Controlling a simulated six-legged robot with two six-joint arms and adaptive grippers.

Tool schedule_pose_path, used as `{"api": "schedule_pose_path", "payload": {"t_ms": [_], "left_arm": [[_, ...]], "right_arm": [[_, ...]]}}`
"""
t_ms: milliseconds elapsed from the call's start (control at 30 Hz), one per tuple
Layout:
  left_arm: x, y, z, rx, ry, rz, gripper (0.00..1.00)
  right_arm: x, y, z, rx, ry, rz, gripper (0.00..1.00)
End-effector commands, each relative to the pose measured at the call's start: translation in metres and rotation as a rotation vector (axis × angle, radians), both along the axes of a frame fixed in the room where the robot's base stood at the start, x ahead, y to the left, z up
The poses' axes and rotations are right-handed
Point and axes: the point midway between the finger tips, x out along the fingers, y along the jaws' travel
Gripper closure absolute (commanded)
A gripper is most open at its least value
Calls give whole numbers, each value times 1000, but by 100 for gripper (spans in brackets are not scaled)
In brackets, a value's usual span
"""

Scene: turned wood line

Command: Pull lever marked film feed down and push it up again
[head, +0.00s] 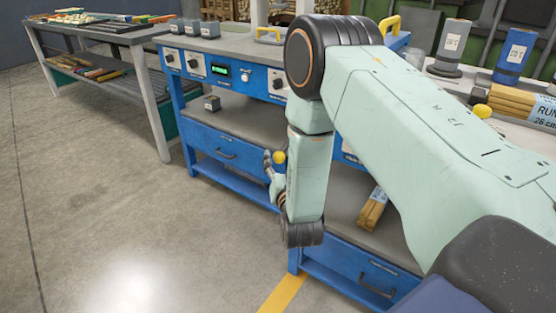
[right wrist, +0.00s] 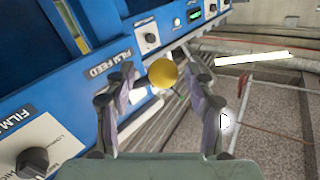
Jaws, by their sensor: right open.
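The lever's round yellow knob (right wrist: 163,73) shows in the right wrist view between the two fingers of my right gripper (right wrist: 162,88). The fingers are apart, with visible gaps on both sides of the knob. A dark label reading FILM FEED (right wrist: 110,65) is on the blue panel just left of the knob. In the head view the yellow knob (head: 280,158) shows beside my right gripper (head: 271,166), partly behind my right arm. The lever's shaft is mostly hidden. My left gripper is in neither view.
The blue workbench (head: 217,148) has a panel with black dials (head: 193,63) and a green display (head: 219,70). Another dial (right wrist: 34,160) sits near my gripper. A wrapped bundle (head: 372,210) lies on the lower surface. The floor (head: 110,220) at left is clear.

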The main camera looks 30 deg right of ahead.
Motion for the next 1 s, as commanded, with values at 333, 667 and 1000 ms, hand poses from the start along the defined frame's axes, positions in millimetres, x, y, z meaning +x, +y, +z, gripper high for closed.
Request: {"api": "schedule_pose_path", "payload": {"t_ms": [333,667,1000], "left_arm": [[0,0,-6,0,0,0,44],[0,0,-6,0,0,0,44],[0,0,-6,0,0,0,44]], "right_arm": [[21,-5,0,0,2,2,45],[21,-4,0,0,2,3,60],[21,-4,0,0,2,3,89]]}}
